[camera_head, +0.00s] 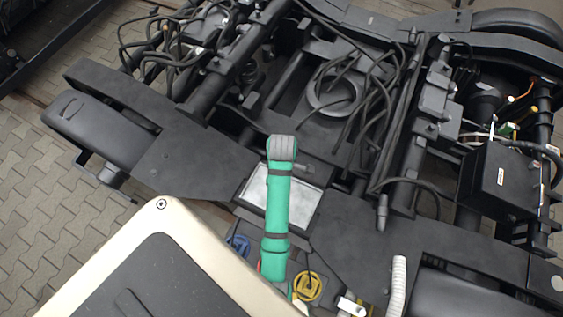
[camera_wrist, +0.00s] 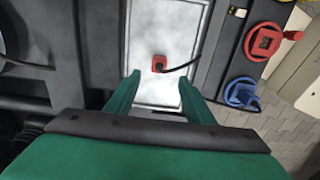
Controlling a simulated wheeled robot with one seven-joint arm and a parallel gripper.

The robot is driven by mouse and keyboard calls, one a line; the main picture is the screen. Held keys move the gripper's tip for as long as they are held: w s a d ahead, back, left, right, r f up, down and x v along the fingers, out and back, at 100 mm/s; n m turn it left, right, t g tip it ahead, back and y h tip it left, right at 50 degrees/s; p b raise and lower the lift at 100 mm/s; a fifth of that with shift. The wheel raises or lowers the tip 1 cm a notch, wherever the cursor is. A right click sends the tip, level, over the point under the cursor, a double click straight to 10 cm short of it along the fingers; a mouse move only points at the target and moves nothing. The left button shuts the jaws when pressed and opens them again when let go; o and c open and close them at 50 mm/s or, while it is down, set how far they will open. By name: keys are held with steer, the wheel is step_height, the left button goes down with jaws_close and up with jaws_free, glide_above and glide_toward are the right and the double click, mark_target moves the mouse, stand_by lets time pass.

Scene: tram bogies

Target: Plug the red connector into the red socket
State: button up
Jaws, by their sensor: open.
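The red connector (camera_wrist: 159,63) lies on a pale metal plate (camera_wrist: 140,30) in the wrist view, with a black cable leading off to the right. My gripper (camera_wrist: 159,78) is open, and its two green fingers point toward the plate on either side of the connector's line, with nothing between them. The red socket (camera_wrist: 265,42) is to the right of the plate, and its square opening shows. In the head view my green arm covers the connector and most of the red socket. The plate (camera_head: 254,190) shows partly there.
A blue connector (camera_wrist: 242,93) sits at a blue socket beside the red one; blue also shows in the head view (camera_head: 240,245). A yellow socket (camera_head: 308,287) is near the arm's base. Dark bogie beams and loose cables (camera_head: 385,130) surround the plate.

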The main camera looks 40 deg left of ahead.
steer(key=shift+f, duration=2.8)
steer(key=shift+a+f, duration=0.1)
steer(key=shift+f, duration=2.5)
steer(key=c, duration=1.1)
steer(key=shift+o, duration=0.2)
steer(key=shift+r, duration=0.15)
